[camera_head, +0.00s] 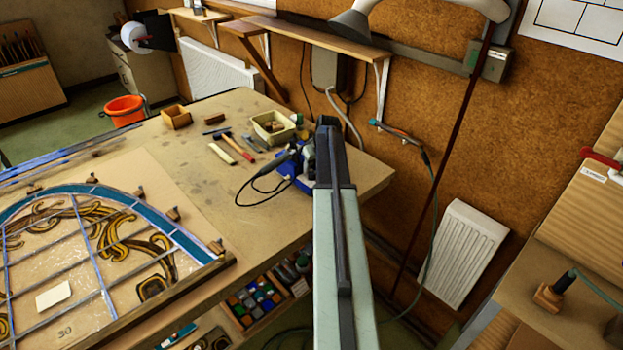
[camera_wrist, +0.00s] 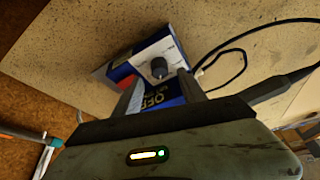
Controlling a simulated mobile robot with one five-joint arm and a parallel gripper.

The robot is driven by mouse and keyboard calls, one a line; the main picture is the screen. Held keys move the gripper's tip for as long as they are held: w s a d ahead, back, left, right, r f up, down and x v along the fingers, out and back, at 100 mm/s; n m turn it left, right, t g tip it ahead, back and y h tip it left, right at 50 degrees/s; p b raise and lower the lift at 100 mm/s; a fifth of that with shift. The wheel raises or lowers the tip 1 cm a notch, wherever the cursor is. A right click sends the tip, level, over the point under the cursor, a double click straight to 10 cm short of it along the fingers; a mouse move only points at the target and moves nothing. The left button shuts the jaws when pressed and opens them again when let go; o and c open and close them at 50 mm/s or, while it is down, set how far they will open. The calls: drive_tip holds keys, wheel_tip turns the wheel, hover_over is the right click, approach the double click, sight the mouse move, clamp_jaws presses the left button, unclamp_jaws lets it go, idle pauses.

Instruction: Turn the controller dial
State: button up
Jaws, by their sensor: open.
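The controller (camera_head: 287,170) is a blue and white box on the workbench (camera_head: 240,118), partly hidden behind my arm in the head view. In the wrist view the controller (camera_wrist: 126,66) is tilted in the picture, with "OFF" lettering on its blue part. Its dial (camera_wrist: 159,67) is a small dark round knob on the pale face. My gripper (camera_wrist: 159,90) is open, with one finger to each side of the lettering. The dial appears just past the fingertips, roughly between them; I cannot tell any contact. In the head view the fingers and the dial are hidden.
A dark cable (camera_wrist: 228,56) loops beside the controller. A hammer (camera_head: 240,148), a cream tray (camera_head: 268,136) and a small wooden box (camera_head: 176,117) lie on the bench. The leaded panel (camera_head: 100,240) lies at left. A cork wall (camera_head: 440,110) stands behind.

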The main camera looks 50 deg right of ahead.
sight(312, 173)
drive_tip(key=b+x, duration=0.2)
drive_tip(key=x, duration=0.2)
drive_tip(key=shift+s, duration=0.1)
drive_tip(key=shift+r, duration=0.1)
clamp_jaws()
drive_tip(key=shift+a, duration=0.2)
drive_tip(key=shift+d, duration=0.1)
drive_tip(key=shift+m, duration=0.3)
drive_tip(key=shift+m+g+h, duration=0.35)
drive_tip(key=shift+m+h, duration=0.1)
drive_tip(key=shift+m, duration=0.85)
drive_tip(key=shift+m+g+h, duration=0.35)
drive_tip(key=shift+m+h, duration=0.1)
drive_tip(key=shift+m, duration=0.85)
